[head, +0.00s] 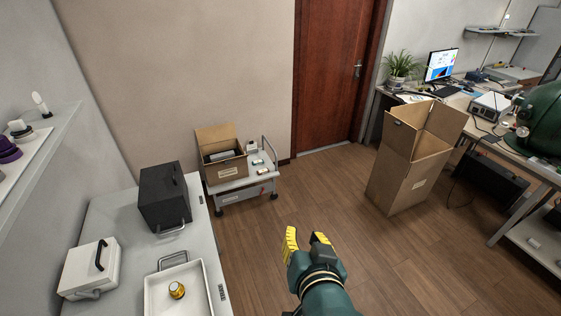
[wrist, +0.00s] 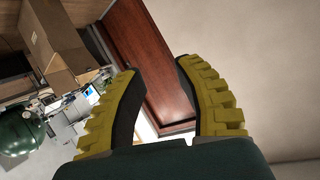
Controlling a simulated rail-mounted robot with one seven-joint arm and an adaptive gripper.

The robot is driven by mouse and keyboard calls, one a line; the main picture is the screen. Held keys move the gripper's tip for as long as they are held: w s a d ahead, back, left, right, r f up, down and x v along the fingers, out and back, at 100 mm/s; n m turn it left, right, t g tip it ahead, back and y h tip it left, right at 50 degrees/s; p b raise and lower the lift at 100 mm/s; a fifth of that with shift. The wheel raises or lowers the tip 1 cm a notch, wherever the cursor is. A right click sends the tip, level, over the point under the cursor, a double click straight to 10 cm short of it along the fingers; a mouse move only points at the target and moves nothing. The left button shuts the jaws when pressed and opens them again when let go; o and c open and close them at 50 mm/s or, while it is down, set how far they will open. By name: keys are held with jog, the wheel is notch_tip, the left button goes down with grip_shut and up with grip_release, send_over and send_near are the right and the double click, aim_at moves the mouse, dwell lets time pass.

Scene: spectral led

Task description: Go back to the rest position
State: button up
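My gripper (head: 306,241) has yellow ridged fingers on a dark green arm end. In the head view it is at the lower middle, raised over the wooden floor, right of the white table. In the wrist view the two fingers of my gripper (wrist: 160,92) stand apart with nothing between them, so it is open and empty. Through the gap the wrist view shows the brown door (wrist: 155,60) and pale wall.
Left is a white table (head: 110,215) with a black box (head: 165,197), a white case (head: 91,267) and a tray (head: 200,270) holding a small gold item (head: 177,290). A cart (head: 240,178) stands behind. A tall carton (head: 405,165) stands right. The floor between is clear.

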jog(key=s+d+r+n+t+h, duration=0.1)
jog(key=s+r+t, duration=0.35)
jog(key=r, duration=0.65)
jog(key=s+r+n+t, duration=0.1)
jog(key=s+r+t, duration=0.4)
jog(key=r, duration=0.6)
notch_tip(320, 180, up, 22)
jog(key=s+p, duration=0.1)
jog(key=p, duration=2)
jog(key=shift+s+d+h, duration=0.2)
jog(key=shift+h, duration=0.2)
jog(key=shift+f, duration=0.1)
